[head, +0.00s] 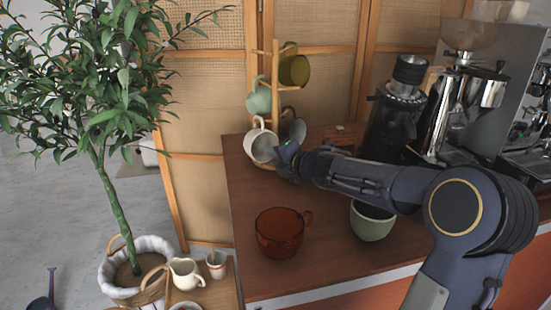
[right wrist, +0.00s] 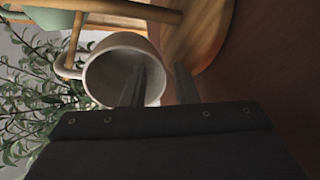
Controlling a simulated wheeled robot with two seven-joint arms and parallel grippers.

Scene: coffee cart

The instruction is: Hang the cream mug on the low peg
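The cream mug (head: 261,147) is tilted at the low part of the wooden mug tree (head: 275,85), its mouth towards my right gripper (head: 286,158). In the right wrist view, the mug (right wrist: 108,72) has its handle (right wrist: 66,60) looped around a wooden peg (right wrist: 74,42). My right gripper (right wrist: 160,84) has one finger inside the mug's mouth and the other outside its wall. The fingers are apart, with gaps showing beside the rim. My left gripper is not in view.
A mint mug (head: 259,101) and an olive mug (head: 294,70) hang higher on the tree. A grey item (head: 298,131) is beside my gripper. An amber cup (head: 281,232) and a green cup (head: 371,221) stand in front. The grinder (head: 395,115) is to the right.

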